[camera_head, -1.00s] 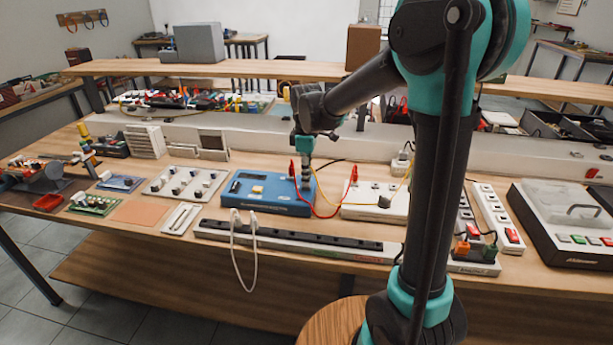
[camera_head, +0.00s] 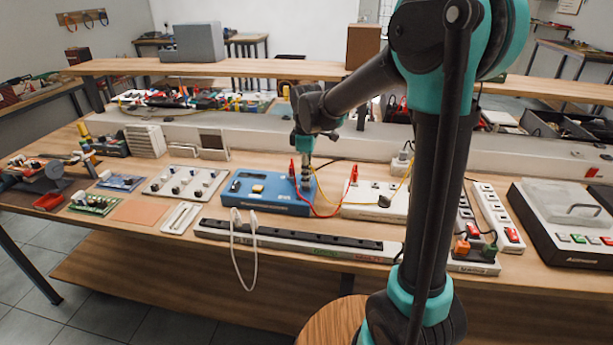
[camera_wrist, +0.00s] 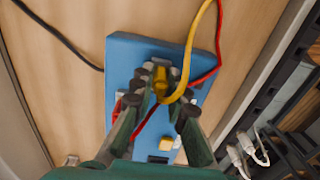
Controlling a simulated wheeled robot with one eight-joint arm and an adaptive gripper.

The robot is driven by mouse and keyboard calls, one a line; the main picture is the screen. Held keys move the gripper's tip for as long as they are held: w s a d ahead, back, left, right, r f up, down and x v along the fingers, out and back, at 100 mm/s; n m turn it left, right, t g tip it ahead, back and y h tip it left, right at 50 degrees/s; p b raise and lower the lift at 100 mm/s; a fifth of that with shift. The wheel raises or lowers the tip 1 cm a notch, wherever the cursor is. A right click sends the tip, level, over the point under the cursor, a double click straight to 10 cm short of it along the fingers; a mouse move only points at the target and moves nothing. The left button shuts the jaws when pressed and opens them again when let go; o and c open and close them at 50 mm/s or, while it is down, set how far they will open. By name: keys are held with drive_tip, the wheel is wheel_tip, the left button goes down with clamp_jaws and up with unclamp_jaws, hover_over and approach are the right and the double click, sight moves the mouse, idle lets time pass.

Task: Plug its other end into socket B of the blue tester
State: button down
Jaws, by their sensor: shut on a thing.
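The blue tester (camera_head: 262,188) lies flat on the bench left of the middle, with a small display and a yellow button. My gripper (camera_head: 307,174) points down over its right end. In the wrist view my gripper (camera_wrist: 162,88) is shut on a yellow plug (camera_wrist: 160,76), whose yellow cable (camera_wrist: 196,42) arcs away. In the head view the yellow cable (camera_head: 397,186) runs right toward the white units. A red plug (camera_head: 292,170) stands upright beside my gripper, on the tester. The fingers hide the sockets, so I cannot tell whether the yellow plug is seated.
A red lead (camera_head: 324,214) loops from the tester to another red plug (camera_head: 353,173) at the white unit (camera_head: 370,208). A long power strip (camera_head: 290,241) with white plugs lies in front. A panel with knobs (camera_head: 186,183) stands left of the tester. A raised shelf (camera_head: 230,68) spans behind.

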idle(0.8)
drive_tip(key=c, duration=1.4)
unclamp_jaws()
drive_tip(key=shift+c, duration=0.2)
wheel_tip(320, 180, up, 17)
